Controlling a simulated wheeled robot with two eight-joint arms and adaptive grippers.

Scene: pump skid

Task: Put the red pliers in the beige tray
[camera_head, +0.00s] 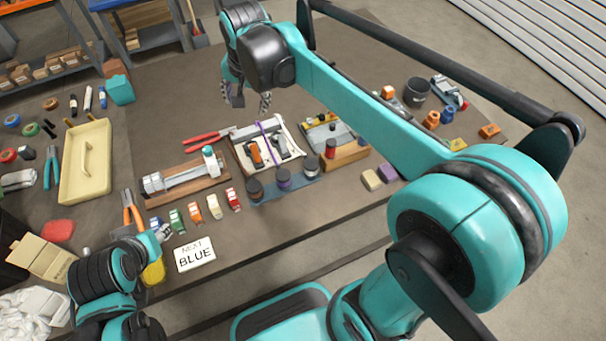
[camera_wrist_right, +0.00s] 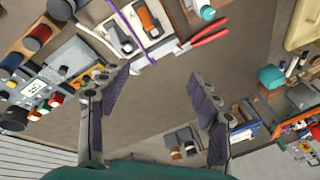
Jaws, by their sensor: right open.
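The red pliers (camera_head: 203,137) lie on the brown table, left of a white tray of parts and behind the vise board. They also show at the top of the right wrist view (camera_wrist_right: 208,36), with nothing holding them. The beige tray (camera_head: 72,187) is at the left of the table with a beige handle-like bar in it; its edge shows in the right wrist view (camera_wrist_right: 303,28). My right gripper (camera_head: 248,103) is open and empty, behind and right of the pliers; its spread fingers show in the right wrist view (camera_wrist_right: 158,88). My left gripper (camera_head: 163,235) is at the lower left, its fingers unclear.
A wooden board with a grey vise (camera_head: 185,181) sits in front of the pliers. Orange-handled pliers (camera_head: 131,208) and teal pliers (camera_head: 52,168) flank the beige tray. Several coloured clips and a "NEXT BLUE" card (camera_head: 195,254) lie in front. Table behind the pliers is clear.

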